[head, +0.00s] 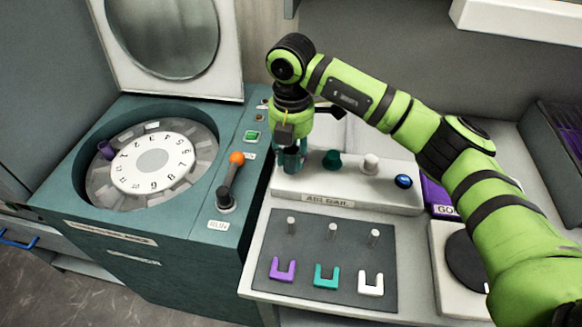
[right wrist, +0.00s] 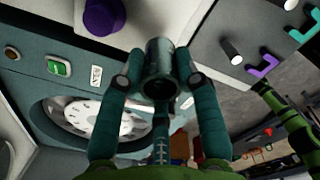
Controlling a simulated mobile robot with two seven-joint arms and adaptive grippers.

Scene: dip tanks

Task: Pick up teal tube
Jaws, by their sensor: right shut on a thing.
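My right gripper (head: 290,160) is above the left end of the white block. In the right wrist view the gripper (right wrist: 160,85) is shut on a dark teal tube (right wrist: 160,55), with its open round end facing the camera. The teal fingers and the arm hide most of the tube in the head view. I cannot tell whether the tube touches anything below. My left gripper is not in view.
A purple knob (right wrist: 103,17) shows near the tube. A grey mat (head: 340,255) holds pegs and clips. The open centrifuge (head: 240,185) holds a purple tube (head: 106,150).

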